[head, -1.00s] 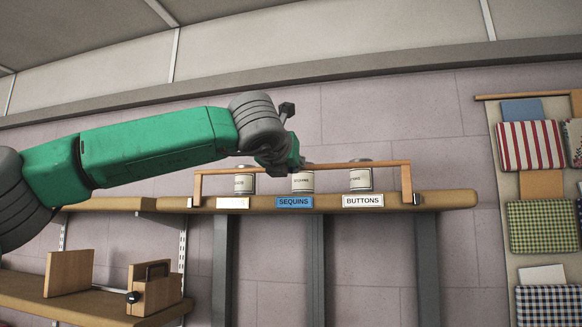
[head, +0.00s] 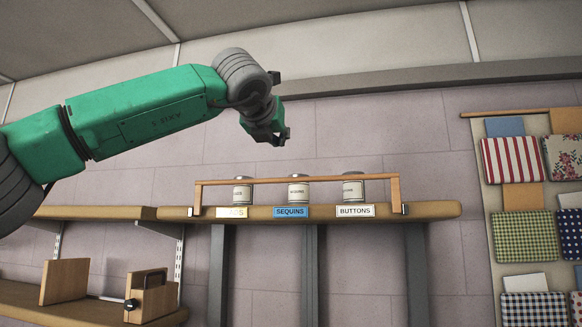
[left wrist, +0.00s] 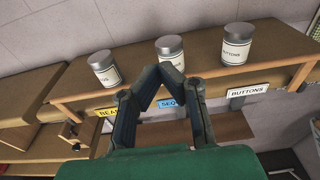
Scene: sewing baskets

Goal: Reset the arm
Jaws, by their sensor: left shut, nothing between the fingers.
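My left arm comes in from the left in the head view, raised. Its gripper (head: 283,138) hangs above the shelf, clear of the tins. In the left wrist view the gripper (left wrist: 160,72) has its fingertips together, with nothing between them. Three tins stand in a row on the shelf: a left tin (head: 243,191), a middle tin (head: 298,190) and a right tin (head: 353,187) marked buttons. They also show in the left wrist view, as the left tin (left wrist: 105,70), middle tin (left wrist: 170,52) and right tin (left wrist: 236,45). My right gripper is not in view.
The wall shelf (head: 435,209) carries labels: a yellowish one (head: 232,212), blue SEQUINS (head: 290,212) and white BUTTONS (head: 355,211). A wooden rail (head: 330,179) runs across the tins. A lower shelf (head: 100,312) holds wooden boards (head: 65,282). Fabric swatches (head: 509,160) hang at right.

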